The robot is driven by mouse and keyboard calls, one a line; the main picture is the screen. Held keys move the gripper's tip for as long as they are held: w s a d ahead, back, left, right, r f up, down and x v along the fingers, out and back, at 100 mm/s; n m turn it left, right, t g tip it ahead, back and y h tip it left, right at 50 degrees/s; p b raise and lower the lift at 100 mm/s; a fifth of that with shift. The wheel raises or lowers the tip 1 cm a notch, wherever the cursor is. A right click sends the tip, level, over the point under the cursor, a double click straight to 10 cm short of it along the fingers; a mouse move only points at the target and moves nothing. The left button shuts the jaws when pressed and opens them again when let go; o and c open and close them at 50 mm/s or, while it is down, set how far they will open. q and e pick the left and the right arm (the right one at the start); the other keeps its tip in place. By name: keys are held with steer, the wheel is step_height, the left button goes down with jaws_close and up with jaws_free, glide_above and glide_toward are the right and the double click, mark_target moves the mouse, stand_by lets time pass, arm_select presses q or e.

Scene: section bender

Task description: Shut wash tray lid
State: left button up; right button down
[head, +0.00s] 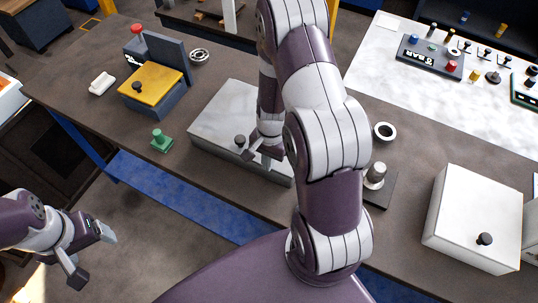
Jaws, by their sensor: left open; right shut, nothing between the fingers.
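A grey metal box (222,115), which looks like the wash tray, sits in the middle of the bench. Its flat top looks closed, with a dark knob (240,141) near the front edge. My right arm hides its right part. My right gripper (262,154) points down over the box's front part, just right of the knob. It is shut with nothing held; I cannot tell whether it touches the lid. My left gripper (94,256) is open and empty at the lower left, off the bench's front edge.
A dark box with a yellow top (150,84) and an upright dark panel stands at the back left. A green knobbed block (161,140) lies left of the tray. A white box (474,218) stands at the right. A white ring (384,131) and a metal post (375,174) stand right of my arm.

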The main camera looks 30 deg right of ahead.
step_height(320, 180, up, 5)
steer(key=p, duration=0.5)
steer(key=shift+w+r, duration=0.1)
steer(key=shift+r+b, duration=0.65)
steer(key=shift+b, duration=0.05)
step_height(320, 180, up, 8)
steer(key=b, duration=0.1)
steer(key=shift+f, duration=0.25)
steer(key=s+a+f+n+t+h+b, duration=0.1)
steer(key=s+a+f+n+b, duration=0.4)
steer(key=n, duration=0.7)
steer(key=a+t+b, duration=0.1)
steer(key=a+b, duration=0.1)
steer(key=b, duration=0.2)
steer(key=shift+s+a, duration=0.3)
steer(key=shift+s+a+r, duration=0.1)
steer(key=shift+a, duration=0.05)
